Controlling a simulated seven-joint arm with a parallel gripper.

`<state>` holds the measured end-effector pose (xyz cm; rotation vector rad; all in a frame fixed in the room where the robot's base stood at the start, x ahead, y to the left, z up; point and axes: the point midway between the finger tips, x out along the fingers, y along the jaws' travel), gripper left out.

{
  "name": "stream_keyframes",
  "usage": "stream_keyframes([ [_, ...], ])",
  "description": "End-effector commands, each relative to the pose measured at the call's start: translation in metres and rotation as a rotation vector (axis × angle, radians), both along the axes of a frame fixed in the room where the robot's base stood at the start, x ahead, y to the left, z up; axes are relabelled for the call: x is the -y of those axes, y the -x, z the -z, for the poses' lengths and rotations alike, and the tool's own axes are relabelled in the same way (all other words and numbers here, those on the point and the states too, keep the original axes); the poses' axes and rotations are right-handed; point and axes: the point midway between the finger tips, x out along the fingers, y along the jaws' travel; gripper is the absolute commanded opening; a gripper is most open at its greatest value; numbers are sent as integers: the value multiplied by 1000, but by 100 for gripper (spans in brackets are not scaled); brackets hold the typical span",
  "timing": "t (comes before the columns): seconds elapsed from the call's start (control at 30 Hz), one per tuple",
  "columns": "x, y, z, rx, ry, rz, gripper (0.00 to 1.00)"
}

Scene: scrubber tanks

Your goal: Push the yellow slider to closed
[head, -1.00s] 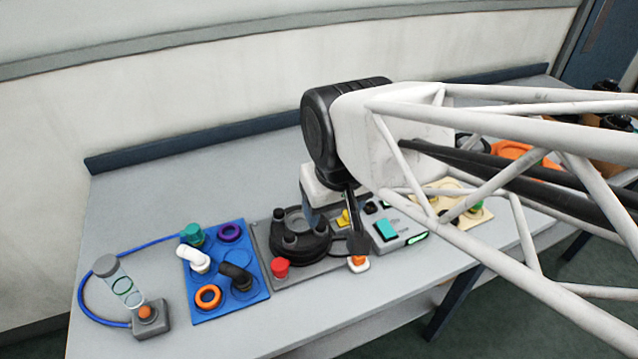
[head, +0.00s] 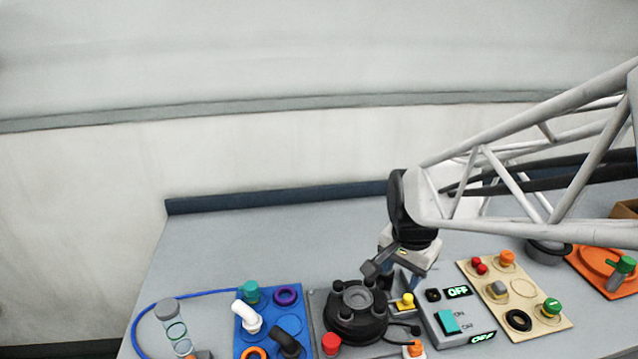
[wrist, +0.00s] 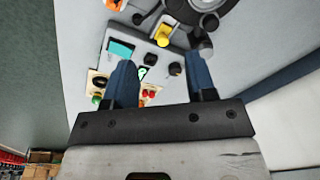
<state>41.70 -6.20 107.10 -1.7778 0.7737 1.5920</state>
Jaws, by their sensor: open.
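The yellow slider (head: 405,302) sits on the grey plate just right of the round black tank piece (head: 356,308). In the wrist view the yellow slider (wrist: 164,33) shows beyond and roughly between my two blue fingers. My gripper (wrist: 160,65) is open, with nothing between the fingers. In the head view my gripper (head: 402,280) is behind and above the slider, partly hidden by its own body and a dark lever-like piece. I cannot tell whether a finger touches anything.
Right of the slider is a grey box (head: 455,322) with a teal switch and displays reading OFF. A red knob (head: 331,343) and an orange button (head: 414,348) are in front. A blue board (head: 268,324) with fittings stands left. The table behind is clear.

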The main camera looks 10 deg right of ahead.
Motion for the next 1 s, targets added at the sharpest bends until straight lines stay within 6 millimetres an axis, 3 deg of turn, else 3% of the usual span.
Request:
stream_keyframes([
  [0.23,35,-36,45,-55,-35,375,51],
  [0.5,60,-55,79,-88,-51,641,51],
  [1.0,64,-58,85,-91,-53,687,51],
])
